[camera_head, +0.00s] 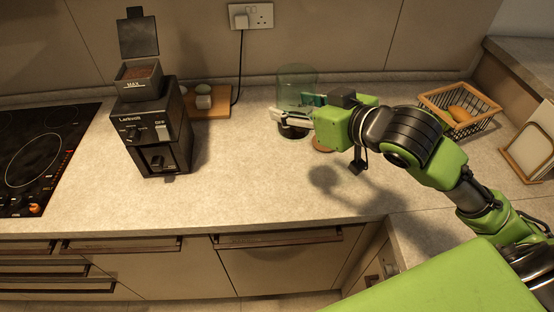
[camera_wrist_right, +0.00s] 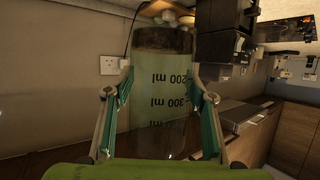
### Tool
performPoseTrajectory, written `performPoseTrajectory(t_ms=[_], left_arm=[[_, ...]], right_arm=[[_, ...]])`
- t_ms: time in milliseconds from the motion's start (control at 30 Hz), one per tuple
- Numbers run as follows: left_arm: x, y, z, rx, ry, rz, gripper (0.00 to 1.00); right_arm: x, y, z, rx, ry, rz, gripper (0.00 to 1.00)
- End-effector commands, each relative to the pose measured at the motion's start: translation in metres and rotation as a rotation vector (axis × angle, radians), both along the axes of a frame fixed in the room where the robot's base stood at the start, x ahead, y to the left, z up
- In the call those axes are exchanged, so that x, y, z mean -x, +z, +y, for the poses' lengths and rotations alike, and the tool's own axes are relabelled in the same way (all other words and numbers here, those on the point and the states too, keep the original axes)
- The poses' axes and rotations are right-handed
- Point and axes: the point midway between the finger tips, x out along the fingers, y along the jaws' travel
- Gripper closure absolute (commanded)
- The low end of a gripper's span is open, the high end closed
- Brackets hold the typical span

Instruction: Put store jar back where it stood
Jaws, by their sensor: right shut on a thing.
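The store jar (camera_head: 296,76) is a clear, greenish glass cylinder near the back of the counter, with something dark at its base. In the right wrist view the jar (camera_wrist_right: 160,100) shows black ml marks and dark contents at the picture's top end. My right gripper (camera_head: 294,112) is shut on the jar, with one finger on each side of it. The gripper hides part of the jar in the head view. I cannot tell whether its base touches the counter. My left gripper is not in view.
A round wooden piece (camera_head: 322,145) lies partly hidden under my right gripper. A black coffee grinder (camera_head: 158,130) stands left, beside a wooden board (camera_head: 219,101) with a small pale item. A wire basket (camera_head: 462,108) stands right. The front counter (camera_head: 260,190) is clear.

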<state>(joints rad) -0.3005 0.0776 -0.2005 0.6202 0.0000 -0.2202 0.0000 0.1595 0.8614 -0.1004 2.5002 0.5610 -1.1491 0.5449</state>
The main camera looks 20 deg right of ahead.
Motion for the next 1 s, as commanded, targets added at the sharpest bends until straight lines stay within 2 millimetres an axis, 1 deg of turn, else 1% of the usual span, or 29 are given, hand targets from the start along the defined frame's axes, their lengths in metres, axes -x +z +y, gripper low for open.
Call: performPoseTrajectory(t_ms=[33, 100, 200, 333, 400, 500, 633, 733, 867, 1000], left_arm=[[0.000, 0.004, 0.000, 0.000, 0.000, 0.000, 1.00], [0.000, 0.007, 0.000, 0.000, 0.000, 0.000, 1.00], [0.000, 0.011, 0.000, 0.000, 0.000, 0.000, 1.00], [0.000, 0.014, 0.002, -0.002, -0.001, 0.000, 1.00], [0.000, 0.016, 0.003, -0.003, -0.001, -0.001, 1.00], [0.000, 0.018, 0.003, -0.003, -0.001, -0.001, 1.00], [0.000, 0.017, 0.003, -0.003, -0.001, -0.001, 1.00], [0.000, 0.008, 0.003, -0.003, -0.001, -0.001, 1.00], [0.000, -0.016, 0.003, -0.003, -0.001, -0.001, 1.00], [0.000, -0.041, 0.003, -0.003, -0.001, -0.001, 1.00]], right_arm=[[0.002, -0.015, 0.014, -0.016, -0.006, 0.007, 0.81], [0.006, -0.036, 0.029, -0.014, -0.025, 0.008, 0.81], [0.015, -0.058, 0.053, -0.013, -0.056, 0.008, 0.81], [0.029, -0.072, 0.080, -0.011, -0.102, 0.003, 0.81], [0.036, -0.075, 0.091, -0.010, -0.125, 0.000, 0.81], [0.044, -0.076, 0.101, -0.006, -0.154, -0.004, 0.81], [0.049, -0.075, 0.106, -0.002, -0.177, -0.008, 0.81], [0.045, -0.080, 0.106, 0.001, -0.184, -0.012, 0.81], [0.033, -0.090, 0.099, 0.002, -0.187, -0.017, 0.81], [0.015, -0.099, 0.089, 0.004, -0.187, -0.018, 0.81]])
